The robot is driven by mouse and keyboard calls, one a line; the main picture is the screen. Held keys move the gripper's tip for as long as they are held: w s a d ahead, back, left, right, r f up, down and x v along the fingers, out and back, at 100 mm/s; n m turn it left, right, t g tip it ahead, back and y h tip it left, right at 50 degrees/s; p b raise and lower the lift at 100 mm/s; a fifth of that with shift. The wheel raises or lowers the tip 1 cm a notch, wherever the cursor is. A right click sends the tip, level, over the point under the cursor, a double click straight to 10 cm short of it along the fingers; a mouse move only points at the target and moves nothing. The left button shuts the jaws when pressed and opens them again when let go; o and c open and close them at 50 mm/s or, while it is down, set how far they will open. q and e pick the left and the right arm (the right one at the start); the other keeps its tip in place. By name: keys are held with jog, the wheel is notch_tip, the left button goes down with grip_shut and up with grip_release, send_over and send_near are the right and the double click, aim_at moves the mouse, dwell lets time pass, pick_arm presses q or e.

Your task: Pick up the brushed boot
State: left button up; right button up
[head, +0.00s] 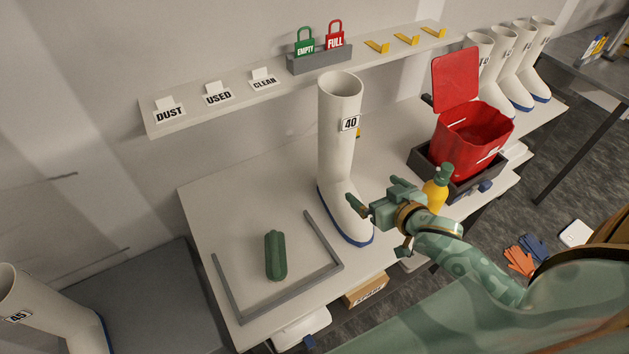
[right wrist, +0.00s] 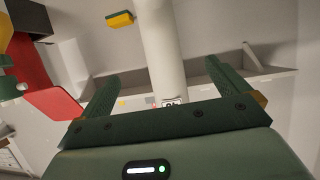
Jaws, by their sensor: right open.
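A white boot with a blue sole, tagged 40 (head: 338,130), stands upright on the white bench. Which boot was brushed is not marked. My right gripper (head: 372,195) is open beside the lower part of this boot, on its right. In the right wrist view, the boot shaft (right wrist: 163,45) appears between the two open fingers (right wrist: 163,75), with no visible grip on it. A second white boot, tagged 45 (head: 30,300), stands at the lower left on a grey surface. My left gripper is not in view.
A green brush-like block (head: 276,255) lies inside a grey frame (head: 325,240) on the bench. A red lidded bin (head: 470,130) and a yellow bottle (head: 436,192) stand to the right. A shelf (head: 210,110) with signs runs behind. Several boots stand at the far right.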

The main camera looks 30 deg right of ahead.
jog(key=b, duration=0.1)
send_near(346, 165)
jog(key=x, duration=0.5)
jog(key=shift+a+f, duration=0.1)
jog(key=shift+f, duration=0.15)
jog(key=shift+w+f+b, duration=0.15)
jog(key=shift+w+b, duration=0.15)
jog(key=shift+w, duration=0.15)
jog(key=x, duration=0.5)
jog(key=shift+b, duration=0.4)
jog(key=shift+s, duration=0.2)
jog(key=shift+c, duration=0.9)
jog(key=c, duration=1.5)
jog(key=shift+w+r, duration=0.1)
jog(key=shift+r, duration=0.1)
jog(key=shift+c, duration=0.8)
